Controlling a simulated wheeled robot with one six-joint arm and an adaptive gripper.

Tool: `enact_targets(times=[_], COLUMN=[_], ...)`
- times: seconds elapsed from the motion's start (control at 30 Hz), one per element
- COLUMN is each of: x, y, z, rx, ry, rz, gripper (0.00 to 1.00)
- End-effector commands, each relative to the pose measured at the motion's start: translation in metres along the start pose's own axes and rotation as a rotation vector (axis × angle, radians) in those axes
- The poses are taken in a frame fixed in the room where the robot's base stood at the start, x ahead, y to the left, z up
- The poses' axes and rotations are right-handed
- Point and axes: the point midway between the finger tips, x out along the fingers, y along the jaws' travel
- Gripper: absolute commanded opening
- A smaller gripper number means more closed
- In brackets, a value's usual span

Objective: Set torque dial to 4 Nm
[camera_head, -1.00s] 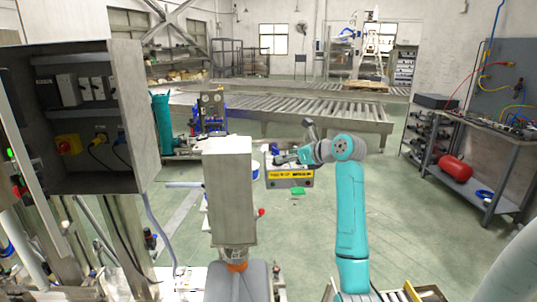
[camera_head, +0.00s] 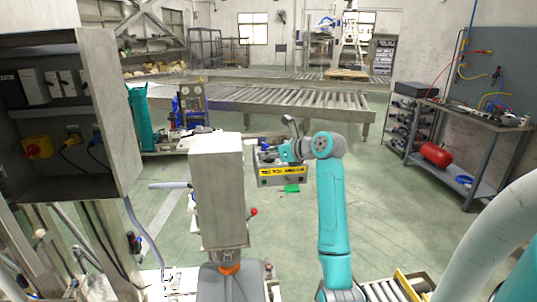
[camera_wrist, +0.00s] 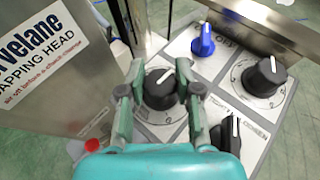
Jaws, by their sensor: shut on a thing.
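A black dial (camera_wrist: 160,88) with a white pointer line sits on a light control panel in the wrist view. My gripper (camera_wrist: 159,75) has its two green fingers on either side of this dial and is shut on it. The pointer slants toward the upper right. Scale marks ring the dial, but their numbers are not legible and the fingers hide part of them. In the head view the teal arm's end (camera_head: 290,151) is behind the grey cabinet's right side, and the dial cannot be made out.
A blue knob (camera_wrist: 203,40), a second black dial (camera_wrist: 265,77) and a black tighten/loosen switch (camera_wrist: 231,132) are close by. A labelled capping head box (camera_wrist: 50,65) stands left of the fingers. A grey cabinet (camera_head: 217,190) stands left of my arm.

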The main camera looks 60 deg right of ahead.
Motion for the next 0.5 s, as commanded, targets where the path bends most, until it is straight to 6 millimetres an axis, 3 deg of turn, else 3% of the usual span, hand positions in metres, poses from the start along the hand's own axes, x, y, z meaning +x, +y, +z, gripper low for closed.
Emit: enact_targets(times=[0.27,0.5], x=[0.0009,0.0018], y=[0.0009,0.0026], z=[-0.0001,0.0000], rx=[0.010,0.072], ry=[0.001,0.002], rz=[-0.024,-0.177], gripper=[0.00,0.00])
